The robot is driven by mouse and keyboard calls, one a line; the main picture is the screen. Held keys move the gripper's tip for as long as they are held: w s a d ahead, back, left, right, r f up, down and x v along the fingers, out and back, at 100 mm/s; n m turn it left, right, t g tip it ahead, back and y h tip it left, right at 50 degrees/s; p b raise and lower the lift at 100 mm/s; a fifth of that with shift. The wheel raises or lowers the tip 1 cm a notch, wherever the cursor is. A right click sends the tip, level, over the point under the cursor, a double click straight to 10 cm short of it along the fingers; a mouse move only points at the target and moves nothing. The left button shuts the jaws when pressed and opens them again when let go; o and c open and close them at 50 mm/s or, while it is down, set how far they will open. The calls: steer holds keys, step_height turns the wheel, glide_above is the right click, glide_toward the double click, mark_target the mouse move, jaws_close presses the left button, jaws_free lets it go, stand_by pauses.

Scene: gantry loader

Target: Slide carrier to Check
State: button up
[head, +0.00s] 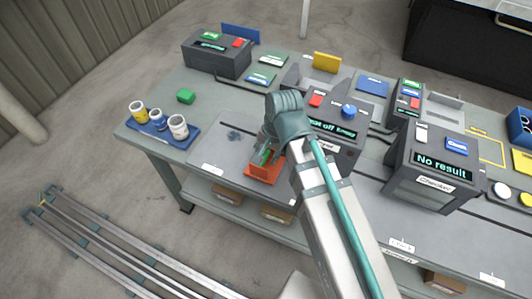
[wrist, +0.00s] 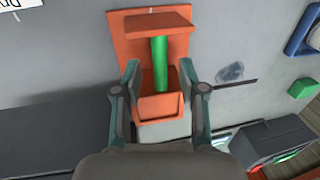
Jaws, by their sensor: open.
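The orange carrier (head: 264,173) sits on the grey table left of the central machine. In the wrist view the carrier (wrist: 158,108) has a raised orange block at its far end and a green cylinder (wrist: 160,62) standing between its parts. My gripper (head: 268,145) is over the carrier. In the wrist view my gripper (wrist: 162,76) is open, with one finger on each side of the carrier; contact cannot be told. The dark Checker (head: 435,165) stands to the right, and its screen reads "No result". A small white label (head: 402,244) lies on the table before it, hard to read.
The central machine (head: 330,130) with red and blue buttons stands between the carrier and the Checker. A blue tray (head: 160,134) with several small pots is at the left. A green block (head: 186,97) lies behind it. The table's front strip looks mostly clear.

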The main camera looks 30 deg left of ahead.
step_height(320, 180, up, 12)
steer(key=d, duration=0.2)
steer(key=shift+w+f, duration=0.15)
steer(key=shift+f, duration=0.1)
steer(key=shift+d, duration=0.1)
